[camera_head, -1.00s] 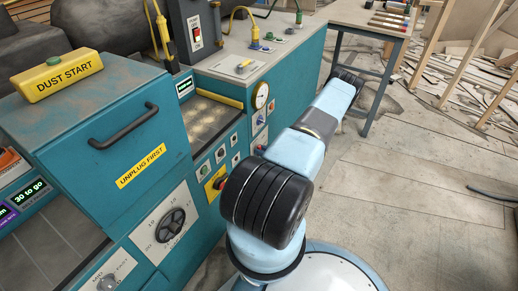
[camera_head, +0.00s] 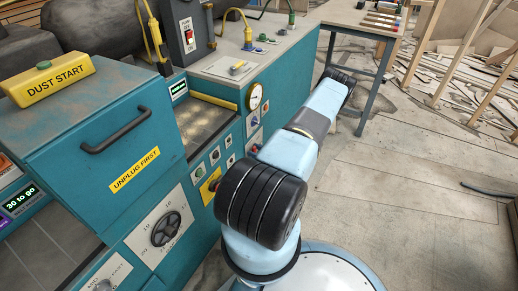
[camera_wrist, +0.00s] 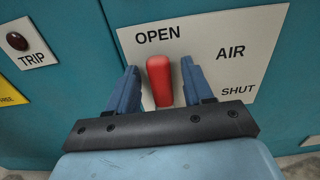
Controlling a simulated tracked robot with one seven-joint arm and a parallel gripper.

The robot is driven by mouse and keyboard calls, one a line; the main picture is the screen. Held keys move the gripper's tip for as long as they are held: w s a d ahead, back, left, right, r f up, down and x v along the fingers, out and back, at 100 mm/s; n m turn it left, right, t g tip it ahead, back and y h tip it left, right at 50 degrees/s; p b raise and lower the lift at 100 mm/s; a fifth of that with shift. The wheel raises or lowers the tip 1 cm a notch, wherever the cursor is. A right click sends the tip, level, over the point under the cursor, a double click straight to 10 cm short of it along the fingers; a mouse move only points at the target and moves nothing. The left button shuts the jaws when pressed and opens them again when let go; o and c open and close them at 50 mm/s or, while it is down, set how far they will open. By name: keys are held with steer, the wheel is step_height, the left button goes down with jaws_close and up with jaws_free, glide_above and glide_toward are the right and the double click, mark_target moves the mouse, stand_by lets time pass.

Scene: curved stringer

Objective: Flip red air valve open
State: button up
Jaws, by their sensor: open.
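The red air valve handle (camera_wrist: 159,82) shows in the wrist view in front of a pale plate (camera_wrist: 258,45) marked OPEN, AIR and SHUT. The handle stands nearly upright in the picture, its top end just below the word OPEN. SHUT is at the plate's lower right. My gripper (camera_wrist: 160,66) is open, with one blue finger on each side of the handle. Small gaps show between the handle and the fingers. In the head view the handle and my gripper are not visible; my arm reaches away toward the back.
A teal machine cabinet (camera_head: 90,165) with a black pull handle (camera_head: 117,130) and a dial (camera_head: 165,228) stands at the left. A gauge (camera_head: 255,97) and buttons line its side. A TRIP indicator (camera_wrist: 18,41) is left of the plate. Open floor (camera_head: 400,200) lies to the right.

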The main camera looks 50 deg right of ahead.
steer(key=v, duration=1.3)
steer(key=shift+s, duration=0.35)
steer(key=shift+d+f, duration=0.1)
steer(key=shift+d, duration=0.05)
